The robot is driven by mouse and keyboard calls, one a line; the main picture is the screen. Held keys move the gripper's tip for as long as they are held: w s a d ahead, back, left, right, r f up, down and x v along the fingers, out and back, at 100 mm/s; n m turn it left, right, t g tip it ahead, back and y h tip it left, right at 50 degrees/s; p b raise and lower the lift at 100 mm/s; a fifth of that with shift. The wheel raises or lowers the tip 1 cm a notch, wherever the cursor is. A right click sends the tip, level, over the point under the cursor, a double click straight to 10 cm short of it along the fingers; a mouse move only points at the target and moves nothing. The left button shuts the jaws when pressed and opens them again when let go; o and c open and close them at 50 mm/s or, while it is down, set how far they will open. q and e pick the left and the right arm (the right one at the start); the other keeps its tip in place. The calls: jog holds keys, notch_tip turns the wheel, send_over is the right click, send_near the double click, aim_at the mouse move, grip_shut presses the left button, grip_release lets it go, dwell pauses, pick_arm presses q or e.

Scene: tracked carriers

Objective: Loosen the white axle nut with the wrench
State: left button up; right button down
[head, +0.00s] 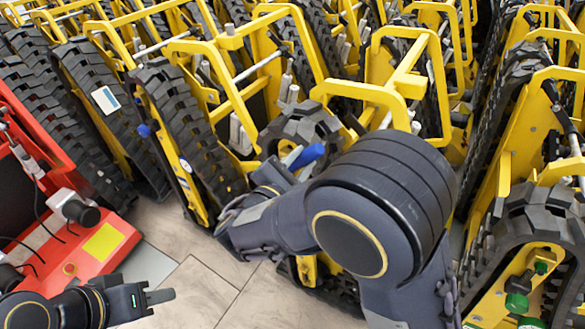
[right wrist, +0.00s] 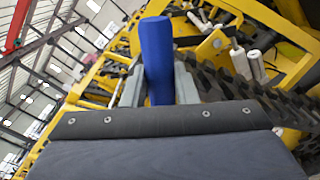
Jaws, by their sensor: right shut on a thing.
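A blue handle (head: 308,156), which looks like the wrench's grip, sticks out of my right gripper (head: 292,163) in the head view. In the right wrist view, the blue handle (right wrist: 157,55) stands upright between the two grey fingers of the right gripper (right wrist: 158,85), which is shut on it. The wrench's head cannot be made out. I cannot pick out the white axle nut for certain; my right arm covers much of the nearest track. My left gripper (head: 160,296) is low at the left, away from the carriers; its finger gap cannot be made out.
Yellow-framed tracked carriers (head: 180,170) with black rubber tracks stand in tight rows. A red machine (head: 95,262) with a yellow patch is at the left. Bare tiled floor (head: 195,290) lies between it and the carriers. Another carrier (head: 515,225) stands close at the right.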

jog(key=s+d+f+m+b, duration=0.1)
jog(key=f+m+b, duration=0.4)
jog(key=b, duration=0.6)
jog(key=s+d+f+m+b, duration=0.2)
jog(key=f+m+b, duration=0.3)
jog(key=b, duration=0.7)
jog(key=shift+s+d+f, duration=0.2)
jog(key=shift+d+f, duration=0.6)
jog(key=shift+d, duration=0.1)
jog(key=shift+w+b, duration=0.1)
jog(key=shift+b, duration=0.2)
jog(key=shift+w+d, duration=0.2)
jog(key=shift+d, duration=0.05)
jog(key=shift+w+d+b, duration=0.15)
jog(key=shift+w+b, duration=0.1)
jog(key=shift+b, duration=0.05)
dwell(0.5)
